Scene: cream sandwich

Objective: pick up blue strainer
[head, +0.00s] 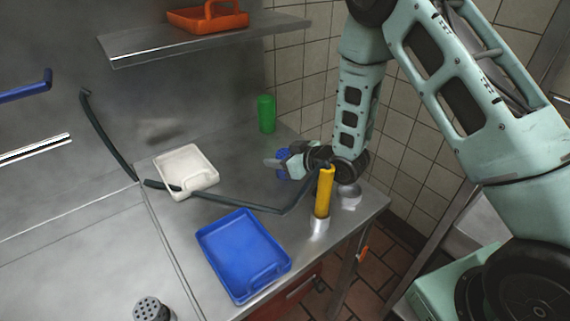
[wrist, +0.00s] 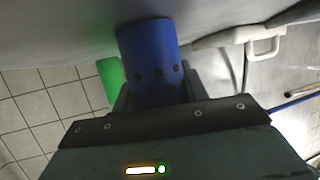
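The blue strainer (wrist: 148,55) is a blue cylinder with a row of small holes, seen close up in the wrist view. In the head view only bits of its blue (head: 283,155) show behind my gripper (head: 272,163), over the back right of the steel table. In the wrist view my gripper (wrist: 157,95) has one dark finger on each side of the strainer, very near its walls. Whether the fingers press on it or leave a small gap cannot be told. The strainer seems to stand on the table, though its contact is unclear.
A green cup (head: 266,114) stands behind the gripper. A white tray (head: 187,188), a blue tray (head: 214,262), a yellow-topped bottle (head: 324,195) and a shaker (head: 150,309) are on the counter. A dark hose (head: 240,205) crosses it. A shelf (head: 140,52) holds an orange tray (head: 208,20).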

